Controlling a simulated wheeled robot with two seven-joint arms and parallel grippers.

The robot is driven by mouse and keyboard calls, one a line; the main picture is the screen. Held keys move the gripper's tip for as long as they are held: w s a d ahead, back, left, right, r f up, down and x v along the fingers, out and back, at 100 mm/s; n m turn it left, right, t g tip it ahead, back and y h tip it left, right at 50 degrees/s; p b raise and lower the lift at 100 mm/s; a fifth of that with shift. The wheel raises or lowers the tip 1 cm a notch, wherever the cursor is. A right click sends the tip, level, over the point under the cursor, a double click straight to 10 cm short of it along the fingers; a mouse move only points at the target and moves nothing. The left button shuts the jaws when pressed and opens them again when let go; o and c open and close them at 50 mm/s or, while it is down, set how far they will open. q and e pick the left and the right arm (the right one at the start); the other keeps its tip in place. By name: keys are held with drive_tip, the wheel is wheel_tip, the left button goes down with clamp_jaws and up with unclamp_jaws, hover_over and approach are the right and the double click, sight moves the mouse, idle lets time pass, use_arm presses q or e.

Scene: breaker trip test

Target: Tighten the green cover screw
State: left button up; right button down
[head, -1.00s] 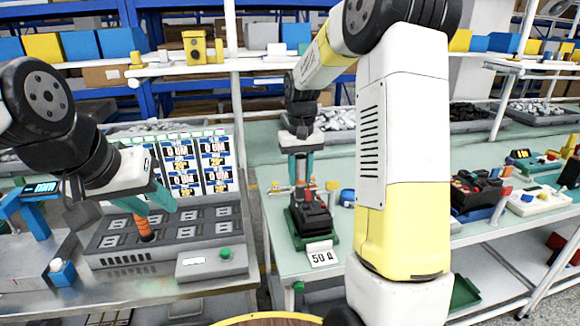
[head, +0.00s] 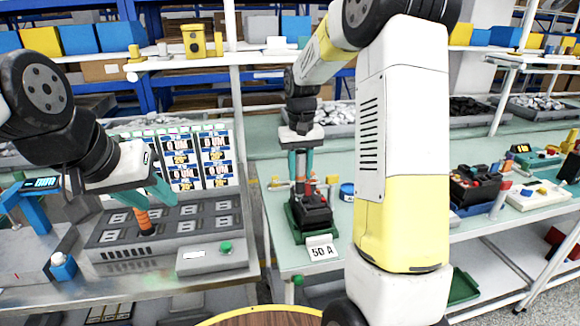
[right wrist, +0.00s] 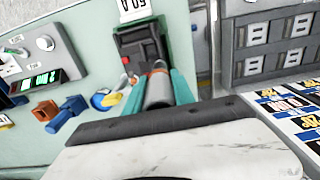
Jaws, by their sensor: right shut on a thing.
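My right gripper (head: 300,172) points down over a black breaker (head: 312,208) in a green holder (head: 296,232) with a "50 A" card. In the right wrist view its teal fingers (right wrist: 158,90) are shut on a grey cylindrical tool (right wrist: 159,91), with orange at its far end by the breaker (right wrist: 137,50). I cannot make out the green cover screw; the tool and fingers hide part of the breaker. My left gripper (head: 148,198) has its fingers apart at an orange handle (head: 144,218) standing in the grey socket panel (head: 185,254).
A green button (head: 225,247) sits on the panel's front box. Printed display sheets (head: 200,160) stand behind it. A blue-lidded pot (head: 347,192) is right of the breaker. Other devices (head: 540,195) are on the bench at right. My right arm blocks the middle.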

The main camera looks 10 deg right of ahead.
sight(300, 153)
drive_tip(key=shift+f, duration=0.8)
idle(1.6)
drive_tip(key=shift+r, duration=0.15)
idle(0.9)
drive_tip(key=shift+r, duration=2.9)
